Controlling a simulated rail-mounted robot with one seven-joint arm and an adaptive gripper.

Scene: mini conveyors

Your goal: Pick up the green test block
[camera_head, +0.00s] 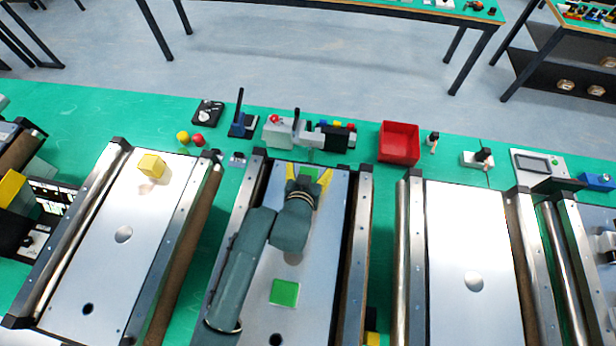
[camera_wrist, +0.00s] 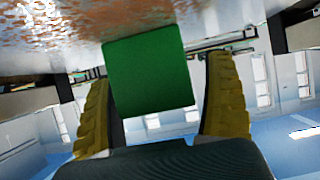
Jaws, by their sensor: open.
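The green test block (camera_wrist: 150,70) shows large in the wrist view, against a shiny metal surface at the top of that picture. My gripper (camera_head: 309,178) is over the far end of the middle conveyor in the head view, its yellow fingers pointing away from the camera. The fingers are open, one on each side of the block in the wrist view, with a visible gap on the right. In the head view the block is mostly hidden by my gripper. A green square (camera_head: 284,292) lies nearer on the same conveyor; I cannot tell whether it is flat.
A yellow block (camera_head: 152,165) sits on the left conveyor (camera_head: 125,205). The right conveyor (camera_head: 470,240) is clear. Behind the conveyors stand a grey device (camera_head: 285,132), a red bin (camera_head: 399,143) and small balls (camera_head: 190,138). Raised rails flank the middle conveyor (camera_head: 335,215).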

